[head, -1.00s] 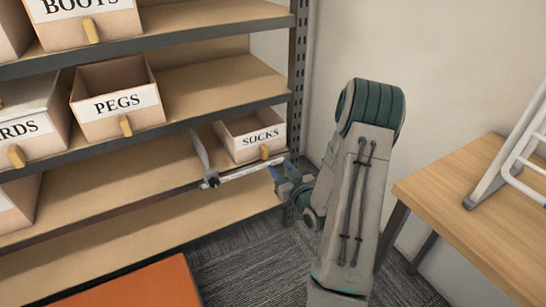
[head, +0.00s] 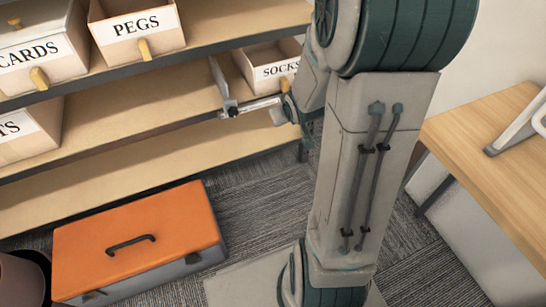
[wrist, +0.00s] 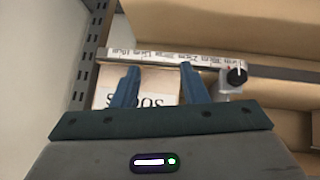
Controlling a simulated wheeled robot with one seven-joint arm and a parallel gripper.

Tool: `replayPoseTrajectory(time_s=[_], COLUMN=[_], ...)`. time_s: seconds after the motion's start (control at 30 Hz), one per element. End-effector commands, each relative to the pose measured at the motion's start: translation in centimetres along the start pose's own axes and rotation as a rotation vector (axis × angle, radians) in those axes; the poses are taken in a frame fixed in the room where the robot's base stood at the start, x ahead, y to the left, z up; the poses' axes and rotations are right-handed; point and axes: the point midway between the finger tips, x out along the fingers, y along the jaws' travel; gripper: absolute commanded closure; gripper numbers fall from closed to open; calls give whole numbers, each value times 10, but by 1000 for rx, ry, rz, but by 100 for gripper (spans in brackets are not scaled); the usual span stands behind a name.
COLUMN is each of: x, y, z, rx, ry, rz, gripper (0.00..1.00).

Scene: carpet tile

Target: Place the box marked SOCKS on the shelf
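The box marked SOCKS (head: 264,58) stands on the board below the PEGS shelf, at the right end of the shelf unit (head: 110,112). Its front label faces out; my arm hides its right side. A metal bar (head: 255,104) with a dark knob crosses low in front of the box. My gripper (head: 291,108) is just in front of the box and partly hidden by my arm. In the wrist view my gripper (wrist: 160,69) has its blue fingers apart. The label of the SOCKS box (wrist: 152,98) shows between them, and a marked ruler strip (wrist: 155,57) crosses beyond the tips.
Boxes marked PEGS (head: 140,28) and CARDS (head: 38,55) stand on the board above, left. An orange toolbox (head: 140,235) lies on the carpet beside a dark bin (head: 22,280). A wooden table (head: 490,140) is at right. The board left of the SOCKS box is largely bare.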

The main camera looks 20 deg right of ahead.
Motion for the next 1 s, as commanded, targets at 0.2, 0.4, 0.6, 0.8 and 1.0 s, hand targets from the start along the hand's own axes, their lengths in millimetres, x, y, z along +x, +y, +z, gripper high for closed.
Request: replayPoseTrajectory(time_s=[0.2,0.4,0.6,0.8,1.0], x=[-65,-133,-183,-197,-197], y=[-36,-75,-101,-107,-107], z=[17,45,69,77,77], rx=[40,79,93,95,95], ry=[-228,-434,-576,-621,-621], rz=[-16,-81,-147,-169,-168], gripper=[60,60,60,60,60])
